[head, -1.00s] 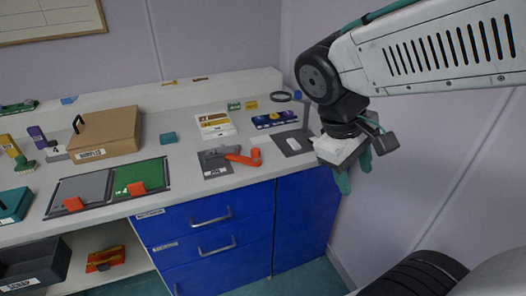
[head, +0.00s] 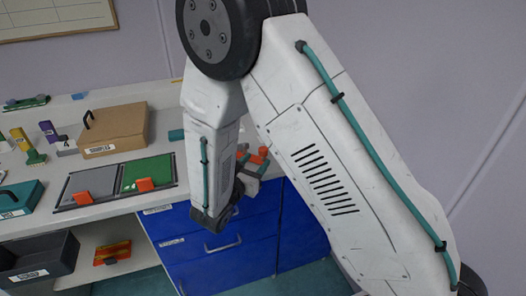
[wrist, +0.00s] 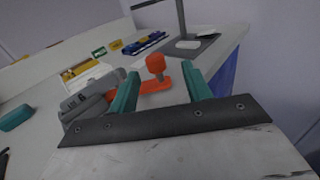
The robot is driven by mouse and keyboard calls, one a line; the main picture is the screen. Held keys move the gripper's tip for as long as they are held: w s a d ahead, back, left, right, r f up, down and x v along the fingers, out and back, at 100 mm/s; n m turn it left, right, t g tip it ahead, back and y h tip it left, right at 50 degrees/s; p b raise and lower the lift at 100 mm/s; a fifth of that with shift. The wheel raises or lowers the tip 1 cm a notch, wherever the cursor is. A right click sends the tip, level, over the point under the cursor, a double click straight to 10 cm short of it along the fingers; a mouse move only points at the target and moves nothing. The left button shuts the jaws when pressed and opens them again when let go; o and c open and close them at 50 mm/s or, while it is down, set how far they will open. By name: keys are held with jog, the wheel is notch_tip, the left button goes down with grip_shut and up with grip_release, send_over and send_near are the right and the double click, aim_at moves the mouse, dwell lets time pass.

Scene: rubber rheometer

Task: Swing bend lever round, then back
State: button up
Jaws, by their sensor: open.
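The bend lever (wrist: 156,84) is orange with an upright knob, and in the wrist view it lies between and beyond my two teal fingertips. My gripper (wrist: 161,88) is open, with no contact with the lever visible. The lever joins a grey bending fixture (wrist: 88,98), partly hidden behind my left finger. In the head view, only bits of the orange lever (head: 262,152) show beside my arm, which hides most of the fixture.
A tan box (head: 116,132) with a black handle and a grey and green panel (head: 148,172) stand to the left on the bench. In the wrist view, a blue tray (wrist: 146,42) and a grey stand (wrist: 190,48) are behind the lever. Blue drawers (head: 190,248) are below.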

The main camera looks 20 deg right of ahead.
aim_at(261, 153)
jog(key=shift+w+a+f+n+t, duration=0.2)
jog(key=shift+a+f+n+t, duration=0.05)
jog(key=shift+f+n+t, duration=0.1)
jog(key=shift+w+d, duration=0.25)
jog(key=x, duration=0.7)
jog(key=shift+a+f, duration=0.1)
jog(key=shift+f, duration=0.05)
grip_shut()
